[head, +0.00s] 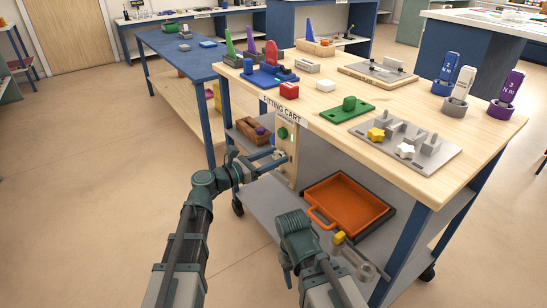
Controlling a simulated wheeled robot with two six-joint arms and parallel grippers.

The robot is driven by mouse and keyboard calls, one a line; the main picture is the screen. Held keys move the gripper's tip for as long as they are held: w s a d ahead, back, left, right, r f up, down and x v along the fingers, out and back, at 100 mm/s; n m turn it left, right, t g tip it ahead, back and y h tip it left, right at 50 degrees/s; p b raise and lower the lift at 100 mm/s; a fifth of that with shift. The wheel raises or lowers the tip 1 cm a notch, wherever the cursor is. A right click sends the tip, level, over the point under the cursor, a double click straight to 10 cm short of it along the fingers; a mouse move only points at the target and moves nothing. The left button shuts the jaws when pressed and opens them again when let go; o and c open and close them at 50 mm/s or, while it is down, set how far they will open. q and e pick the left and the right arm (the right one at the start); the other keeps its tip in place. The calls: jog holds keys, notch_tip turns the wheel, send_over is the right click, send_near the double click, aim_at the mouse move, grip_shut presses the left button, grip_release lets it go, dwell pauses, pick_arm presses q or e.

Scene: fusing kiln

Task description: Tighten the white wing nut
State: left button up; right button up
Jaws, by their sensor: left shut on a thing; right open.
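The white wing nut (405,151) sits at the front of a grey fixture plate (437,166) on the cart's wooden top. A yellow wing nut (376,135) sits on the same plate, to its left. My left gripper (278,158) is at the cart's front, low on the narrow panel with a green round button, far from the wing nut. It is shut on a small part there that the jaws mostly hide. My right gripper (287,270) is open, low in front of the cart; its fingertips are hard to make out.
Blue, white (458,90) and purple (506,94) labelled tools stand in ring holders at the right. A green block (348,106) and a blue fixture (266,78) lie on the top. An orange tray (350,208) and a grey fixture with a yellow knob lie on the lower shelf.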

pick_arm(q)
jog(key=c, duration=0.3)
